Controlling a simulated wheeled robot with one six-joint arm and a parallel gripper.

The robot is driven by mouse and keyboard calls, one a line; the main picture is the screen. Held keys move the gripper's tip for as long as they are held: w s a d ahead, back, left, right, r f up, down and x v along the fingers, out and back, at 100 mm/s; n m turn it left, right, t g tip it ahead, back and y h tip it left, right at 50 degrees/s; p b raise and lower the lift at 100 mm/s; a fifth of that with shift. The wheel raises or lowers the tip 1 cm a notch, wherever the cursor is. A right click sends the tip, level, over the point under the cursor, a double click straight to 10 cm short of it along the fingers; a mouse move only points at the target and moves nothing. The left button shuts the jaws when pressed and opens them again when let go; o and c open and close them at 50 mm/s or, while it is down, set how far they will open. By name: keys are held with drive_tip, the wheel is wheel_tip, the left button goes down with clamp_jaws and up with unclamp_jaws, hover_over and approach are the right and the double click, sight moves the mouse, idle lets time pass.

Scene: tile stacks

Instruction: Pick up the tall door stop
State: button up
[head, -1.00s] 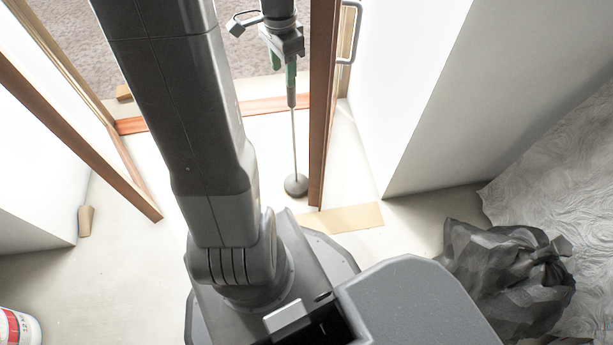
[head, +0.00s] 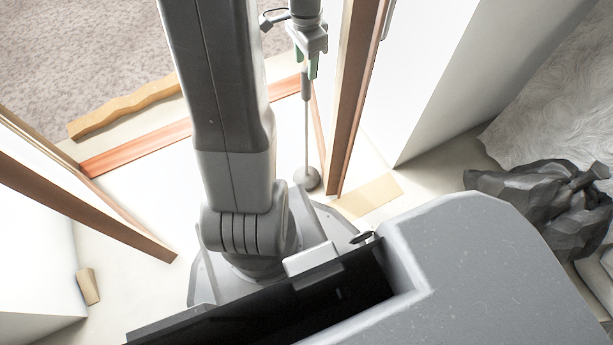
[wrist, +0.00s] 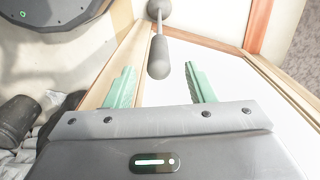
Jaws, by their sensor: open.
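The tall door stop has a round grey base (head: 307,178) on the floor by the door's edge, a thin upright rod and a dark grip at its top. My gripper (head: 306,68) is open above it, with green fingers pointing down at the grip. In the wrist view the grip's end (wrist: 159,62) shows between the two green fingertips of my gripper (wrist: 160,75), with a gap on each side. The base (wrist: 158,8) is partly cut off at the top edge. I cannot tell how deep the grip sits between the fingers.
The brown-edged door (head: 352,100) stands close right of the door stop. An orange threshold strip (head: 185,130) and a wavy wooden piece (head: 125,106) lie beyond. A small wooden wedge (head: 88,286) lies left; a flat tan piece (head: 368,194) and a black bag (head: 545,205) lie right.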

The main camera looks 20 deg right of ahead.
sight(306, 76)
wheel_tip(306, 76, down, 5)
drive_tip(key=b, duration=0.2)
drive_tip(key=shift+f+b, duration=0.15)
drive_tip(key=shift+b, duration=0.2)
drive_tip(key=shift+s, duration=0.1)
clamp_jaws()
idle(1.0)
